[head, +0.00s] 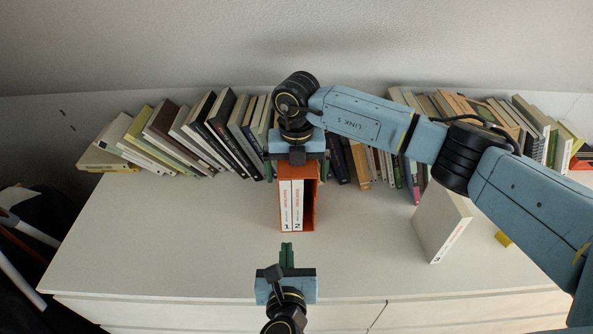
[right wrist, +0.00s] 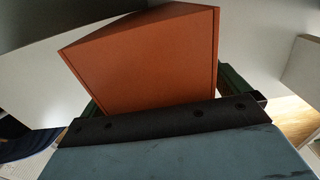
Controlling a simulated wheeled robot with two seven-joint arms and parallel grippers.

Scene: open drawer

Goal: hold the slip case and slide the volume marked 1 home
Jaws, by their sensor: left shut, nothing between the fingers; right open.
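The orange slip case (head: 311,203) stands upright on the white top. The volume marked 1 (head: 285,205) is at its left, beside the volume marked 2 (head: 298,205); their white spines look about level. An empty slot shows at the right. My right gripper (head: 297,160) is at the case's back. In the right wrist view the case (right wrist: 150,60) lies between the green fingers of this gripper (right wrist: 163,95), which are open around it. My left gripper (head: 287,254) is shut and empty, in front of the spines and apart from them.
Another white volume (head: 440,222) stands turned at the right, near my right arm. A row of leaning books (head: 180,140) lines the wall. The white top (head: 180,240) is clear at the left.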

